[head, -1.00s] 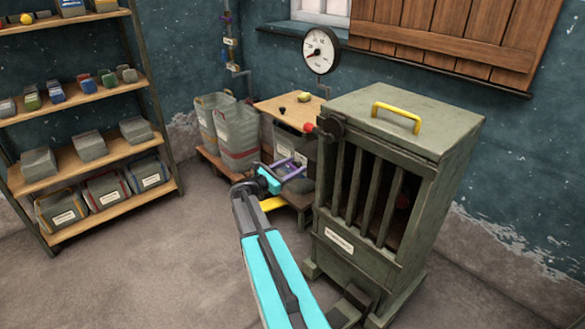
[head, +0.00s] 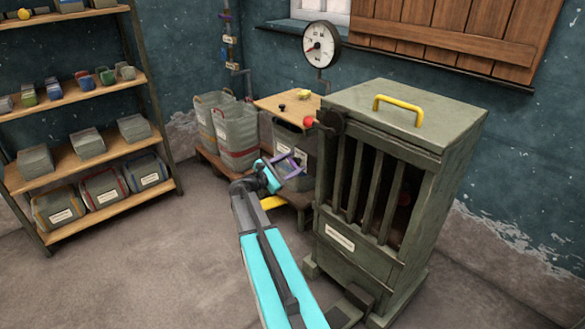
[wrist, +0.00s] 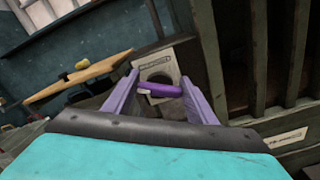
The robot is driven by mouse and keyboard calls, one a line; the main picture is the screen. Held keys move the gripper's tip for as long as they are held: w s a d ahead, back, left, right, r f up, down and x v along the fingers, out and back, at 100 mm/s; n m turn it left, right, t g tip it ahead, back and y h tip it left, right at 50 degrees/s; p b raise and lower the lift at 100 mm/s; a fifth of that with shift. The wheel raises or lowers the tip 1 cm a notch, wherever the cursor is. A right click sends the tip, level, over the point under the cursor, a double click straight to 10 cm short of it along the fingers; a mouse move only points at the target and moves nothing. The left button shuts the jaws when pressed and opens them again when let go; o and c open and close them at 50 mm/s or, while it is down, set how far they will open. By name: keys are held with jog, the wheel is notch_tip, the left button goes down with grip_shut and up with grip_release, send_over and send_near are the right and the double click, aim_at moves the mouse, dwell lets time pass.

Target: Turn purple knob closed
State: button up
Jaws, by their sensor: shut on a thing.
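A green slatted cabinet (head: 410,120) with a yellow handle stands close on the right. Grey bins (head: 236,135) and a wooden-topped stand (head: 284,106) are behind my gripper. Shelves (head: 85,150) stand at left. A round gauge (head: 321,45) is above. The floor at front left is clear.

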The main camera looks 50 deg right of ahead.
jog(key=m+b, duration=0.3)
jog(key=m, duration=0.1)
jog(key=m+b, duration=0.2)
jog(key=shift+s+f+m+b, duration=0.1)
jog(key=shift+f+m+b, duration=0.2)
jog(key=shift+f, duration=0.1)
jog(key=m+b, duration=0.4)
jog(key=shift+m+b, duration=0.6)
jog(key=shift+m, duration=0.3)
jog(key=shift+r, duration=0.1)
jog(key=o, duration=1.1)
jog(key=shift+c, duration=0.2)
jog(key=shift+a, duration=0.15)
jog(key=a+p, duration=0.3)
jog(key=a, duration=1)
jog(key=shift+w+a, duration=0.25)
jog(key=shift+w, duration=0.2)
